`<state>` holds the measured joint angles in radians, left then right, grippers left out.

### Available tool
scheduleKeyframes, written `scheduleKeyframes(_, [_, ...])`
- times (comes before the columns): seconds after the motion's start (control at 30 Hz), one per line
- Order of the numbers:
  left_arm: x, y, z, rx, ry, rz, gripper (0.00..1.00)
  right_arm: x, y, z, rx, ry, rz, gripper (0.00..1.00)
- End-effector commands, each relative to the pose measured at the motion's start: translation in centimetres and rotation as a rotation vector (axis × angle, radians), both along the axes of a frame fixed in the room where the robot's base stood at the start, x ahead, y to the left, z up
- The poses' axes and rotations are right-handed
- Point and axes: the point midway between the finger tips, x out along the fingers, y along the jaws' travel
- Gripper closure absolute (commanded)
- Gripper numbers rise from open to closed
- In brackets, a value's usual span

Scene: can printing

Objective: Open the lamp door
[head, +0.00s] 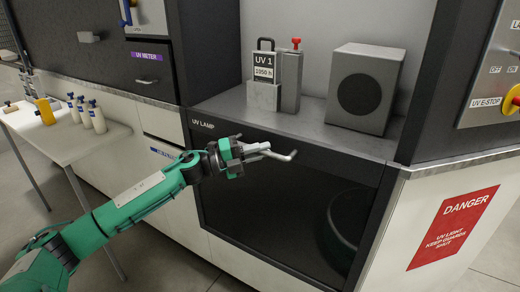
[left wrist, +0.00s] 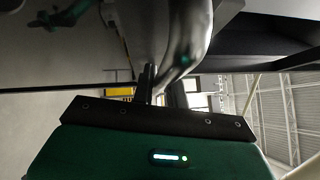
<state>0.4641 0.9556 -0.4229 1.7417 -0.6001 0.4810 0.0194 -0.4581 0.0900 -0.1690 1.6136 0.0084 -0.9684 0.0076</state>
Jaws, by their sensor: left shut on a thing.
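The lamp door (head: 270,210) is a dark panel under the grey shelf, with the label UV LAMP at its upper left. It looks shut in the head view. Its pale bar handle (head: 285,156) sticks out near the top edge. My left gripper (head: 250,151) is at the handle and shut on it, partly covering it. In the left wrist view a grey curved bar, the handle (left wrist: 190,45), comes close to the camera above the dark gripper body; the fingertips are hard to make out. My right gripper is in neither view.
On the shelf stand a UV 1 tag block (head: 264,95), a red-topped post (head: 292,80) and a grey box (head: 366,88). A white table (head: 75,145) with several bottles is at left. A danger sign (head: 452,226) is at right.

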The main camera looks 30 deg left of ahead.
Motion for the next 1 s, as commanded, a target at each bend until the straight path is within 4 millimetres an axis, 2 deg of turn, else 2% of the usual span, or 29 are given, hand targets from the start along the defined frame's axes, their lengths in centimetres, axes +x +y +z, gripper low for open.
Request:
scheduleKeyframes(0.43, [0.01,0.01,-0.28,0.0,0.001,0.001,1.0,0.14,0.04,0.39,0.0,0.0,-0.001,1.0])
scheduleKeyframes(0.47, [0.01,0.01,-0.28,0.0,0.001,0.001,0.84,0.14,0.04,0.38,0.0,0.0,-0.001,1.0])
scheduleKeyframes(0.57, [0.02,0.02,-0.26,0.0,0.001,0.001,0.64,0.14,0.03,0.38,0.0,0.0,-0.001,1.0])
scheduleKeyframes(0.87, [-0.03,0.07,-0.22,0.0,0.0,0.001,0.64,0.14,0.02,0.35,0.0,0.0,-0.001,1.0])
scheduleKeyframes(1.0, [-0.51,0.67,-0.43,0.001,0.001,0.001,0.64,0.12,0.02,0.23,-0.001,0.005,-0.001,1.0])
